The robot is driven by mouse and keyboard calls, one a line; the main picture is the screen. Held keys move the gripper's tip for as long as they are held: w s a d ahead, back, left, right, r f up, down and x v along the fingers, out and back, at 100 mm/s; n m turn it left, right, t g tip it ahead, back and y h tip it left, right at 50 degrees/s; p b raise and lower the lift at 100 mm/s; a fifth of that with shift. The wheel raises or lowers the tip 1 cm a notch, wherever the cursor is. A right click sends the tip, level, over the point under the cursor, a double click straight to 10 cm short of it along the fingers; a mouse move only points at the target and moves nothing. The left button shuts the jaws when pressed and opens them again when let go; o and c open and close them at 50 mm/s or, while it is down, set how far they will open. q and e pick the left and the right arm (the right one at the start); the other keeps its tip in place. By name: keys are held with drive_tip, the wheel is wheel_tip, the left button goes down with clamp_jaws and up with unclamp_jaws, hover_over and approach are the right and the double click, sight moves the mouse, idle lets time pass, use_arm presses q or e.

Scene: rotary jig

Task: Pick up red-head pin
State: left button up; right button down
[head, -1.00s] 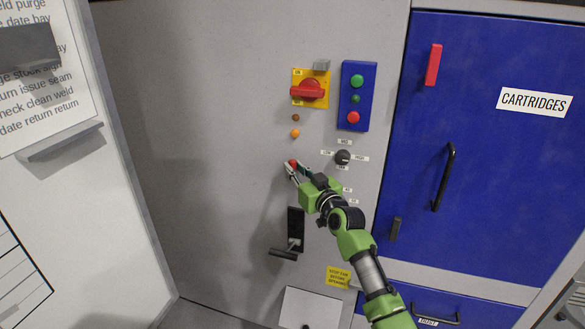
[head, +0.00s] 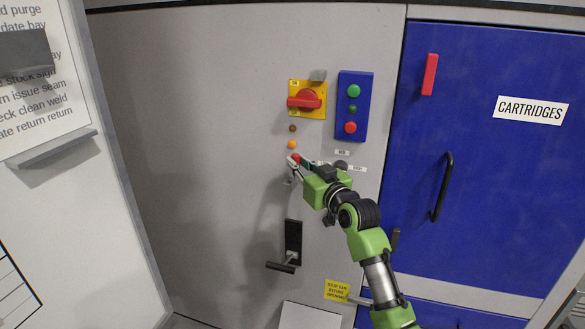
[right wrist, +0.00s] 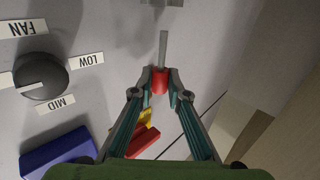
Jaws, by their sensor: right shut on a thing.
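The red-head pin (right wrist: 159,80) is between the fingertips of my right gripper (right wrist: 160,76) in the right wrist view. Its red head is clamped and its grey shaft sticks out beyond the fingers. In the head view the red head (head: 296,158) shows at the tips of my right gripper (head: 298,160), in front of the grey panel below the orange lamp. A small grey bracket (right wrist: 161,3) shows past the shaft's end in the right wrist view, with a visible gap between them. My left gripper is not in view.
The panel carries a red rotary switch (head: 305,98), a blue button box (head: 354,106), an orange lamp (head: 292,145), a fan knob (right wrist: 41,76) and a black lever handle (head: 291,245). A blue cartridges door (head: 480,170) stands to the right.

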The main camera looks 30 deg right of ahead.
drive_tip(key=s+a+b, duration=0.1)
drive_tip(key=s+b, duration=0.1)
drive_tip(key=s, duration=1.1)
drive_tip(key=w+d+r+p, duration=0.1)
drive_tip(key=w+r+p, duration=0.4)
drive_tip(key=r, duration=0.4)
drive_tip(key=w+r+p, duration=0.3)
drive_tip(key=r+p, duration=0.4)
drive_tip(key=r, duration=0.3)
drive_tip(key=w+d+r+p, duration=0.1)
drive_tip(key=w+r+p, duration=0.4)
drive_tip(key=r, duration=0.4)
drive_tip(key=d+r, duration=0.1)
drive_tip(key=r, duration=0.1)
drive_tip(key=s+d+r+p, duration=0.1)
drive_tip(key=r, duration=0.2)
drive_tip(key=s+d+r+p, duration=0.1)
drive_tip(key=d+r, duration=0.1)
drive_tip(key=shift+r, duration=0.2)
drive_tip(key=shift+w, duration=0.1)
drive_tip(key=shift+f, duration=0.1)
drive_tip(key=shift+f+b, duration=2.85)
drive_tip(key=shift+f, duration=1.7)
drive_tip(key=shift+f, duration=0.1)
